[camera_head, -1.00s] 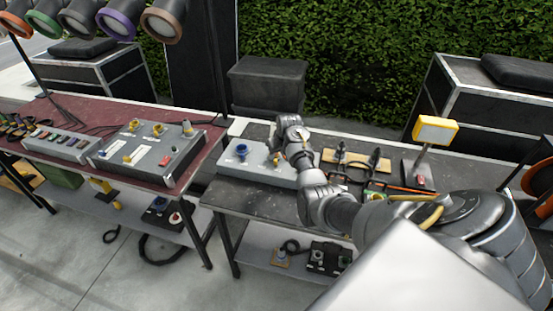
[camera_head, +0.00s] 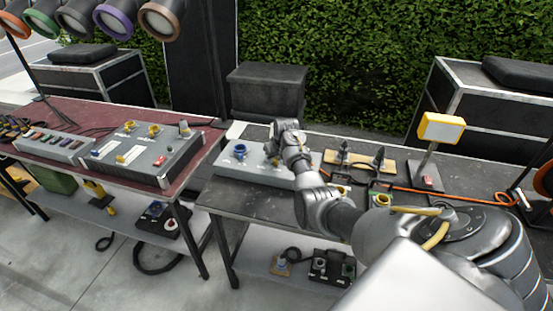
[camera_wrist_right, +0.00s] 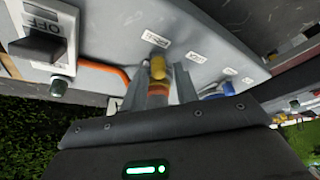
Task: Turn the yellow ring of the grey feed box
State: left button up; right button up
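The grey feed box (camera_head: 228,168) lies on the dark right-hand table, with a blue round connector (camera_head: 240,151) on its left part. A small yellow part (camera_head: 274,161) shows just left of my right gripper (camera_head: 284,128), which reaches down over the box and hides much of its right half. In the right wrist view, the box's labelled face (camera_wrist_right: 215,50) is close ahead. A yellow ring-like part (camera_wrist_right: 157,68) with an orange band stands between my right fingers (camera_wrist_right: 160,90). I cannot tell whether the fingers press on it. My left gripper is out of view.
A wooden board with two dark fittings (camera_head: 357,160) and a yellow-framed lamp (camera_head: 441,128) stand to the right. A larger grey control box (camera_head: 150,160) sits on the red left-hand table.

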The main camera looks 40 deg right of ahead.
grip_shut()
